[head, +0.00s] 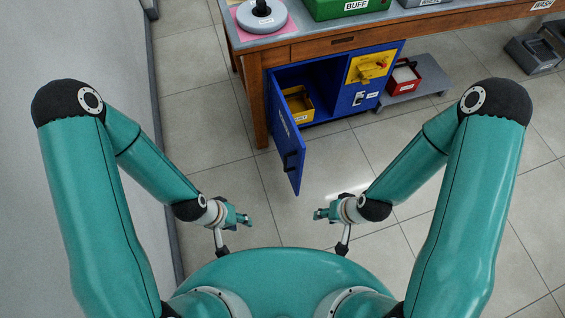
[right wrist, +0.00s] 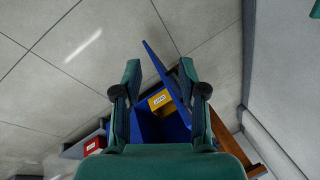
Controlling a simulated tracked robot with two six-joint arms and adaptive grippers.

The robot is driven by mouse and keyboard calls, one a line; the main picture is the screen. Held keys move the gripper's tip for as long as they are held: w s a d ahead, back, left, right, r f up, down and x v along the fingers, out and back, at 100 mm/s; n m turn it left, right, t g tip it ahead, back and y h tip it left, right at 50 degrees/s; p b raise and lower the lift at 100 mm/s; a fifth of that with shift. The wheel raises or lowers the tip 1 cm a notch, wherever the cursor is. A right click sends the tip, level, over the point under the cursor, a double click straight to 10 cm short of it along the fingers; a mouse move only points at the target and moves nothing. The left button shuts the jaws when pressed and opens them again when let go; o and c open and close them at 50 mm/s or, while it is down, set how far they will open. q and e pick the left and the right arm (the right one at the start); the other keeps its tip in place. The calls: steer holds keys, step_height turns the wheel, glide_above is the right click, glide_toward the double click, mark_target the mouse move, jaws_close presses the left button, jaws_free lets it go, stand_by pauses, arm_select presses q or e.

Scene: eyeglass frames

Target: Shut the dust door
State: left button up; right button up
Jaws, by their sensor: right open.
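The dust door (head: 286,128) is a blue panel on the left side of a blue cabinet (head: 343,103) under the workbench. It stands wide open, swung out toward me, with a dark handle (head: 291,162) near its free end. In the right wrist view the door (right wrist: 168,72) shows as a slanted blue panel between the fingers. My left gripper (head: 245,218) is in front of the door, apart from it; whether its jaws are open is too small to tell. My right gripper (head: 320,214) is open and empty, also apart from the door; it shows in the right wrist view (right wrist: 166,85).
A yellow bin (head: 298,104) sits inside the open compartment. A yellow panel (head: 369,66) is on the cabinet's right part. A red bin (head: 404,77) stands on a low grey shelf (head: 413,92) to the right. A wall (head: 95,45) runs along the left. The tiled floor before the cabinet is clear.

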steer(key=w+a+f+n+t+h+b, duration=0.1)
steer(key=w+a+f+t+b, duration=0.35)
steer(key=w+f+b, duration=0.55)
steer(key=n+t+b, duration=0.2)
steer(key=t+b, duration=0.5)
steer(key=b, duration=0.8)
glide_toward(286, 162)
steer(key=shift+h, duration=0.4)
steer(key=b+x, duration=0.1)
steer(key=x, duration=0.2)
steer(key=b+x, duration=0.1)
steer(key=x, duration=0.6)
steer(key=shift+w+a+b, duration=0.25)
steer(key=shift+a+b, duration=0.1)
steer(key=shift+b, duration=0.05)
jaws_close()
